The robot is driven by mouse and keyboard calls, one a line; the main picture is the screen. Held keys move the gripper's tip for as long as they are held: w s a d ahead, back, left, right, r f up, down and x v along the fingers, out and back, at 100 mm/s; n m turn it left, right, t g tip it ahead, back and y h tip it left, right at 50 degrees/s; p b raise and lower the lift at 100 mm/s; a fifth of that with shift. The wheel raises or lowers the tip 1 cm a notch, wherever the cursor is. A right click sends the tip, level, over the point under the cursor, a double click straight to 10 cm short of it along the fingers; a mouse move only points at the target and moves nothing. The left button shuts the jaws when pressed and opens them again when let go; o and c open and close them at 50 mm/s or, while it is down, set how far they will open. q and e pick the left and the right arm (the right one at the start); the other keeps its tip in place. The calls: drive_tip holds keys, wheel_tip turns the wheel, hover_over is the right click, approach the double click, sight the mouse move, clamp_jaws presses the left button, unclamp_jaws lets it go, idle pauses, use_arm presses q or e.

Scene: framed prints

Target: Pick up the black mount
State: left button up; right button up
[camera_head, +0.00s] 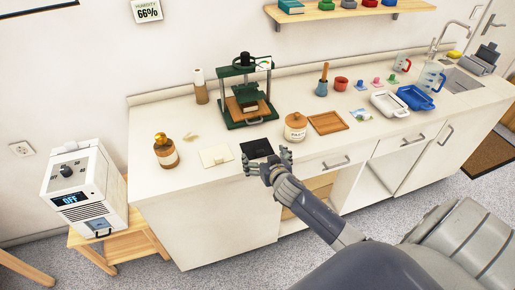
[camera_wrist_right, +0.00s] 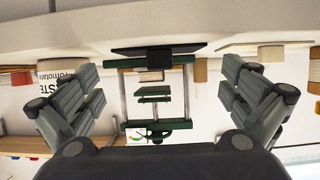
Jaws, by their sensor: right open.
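The black mount (camera_head: 257,147) is a flat dark sheet lying near the counter's front edge, to the right of a cream sheet (camera_head: 216,155). My right gripper (camera_head: 267,161) is at the counter's front edge, just in front of the mount, with its fingers spread and nothing between them. In the right wrist view, which is upside down, the mount (camera_wrist_right: 157,50) shows as a thin dark slab between and beyond the open fingers (camera_wrist_right: 158,73). I cannot tell whether any finger touches it. My left gripper is not in view.
A green press (camera_head: 246,122) stands behind the mount. A lidded jar (camera_head: 295,127) and a wooden tray (camera_head: 328,122) are to its right. An amber bottle (camera_head: 166,152) stands at the left. The white counter (camera_head: 205,188) has bare room around the cream sheet.

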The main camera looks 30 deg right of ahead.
sight(257, 146)
drive_tip(key=shift+x, duration=1.25)
drive_tip(key=shift+s, duration=0.1)
drive_tip(key=c, duration=2.4)
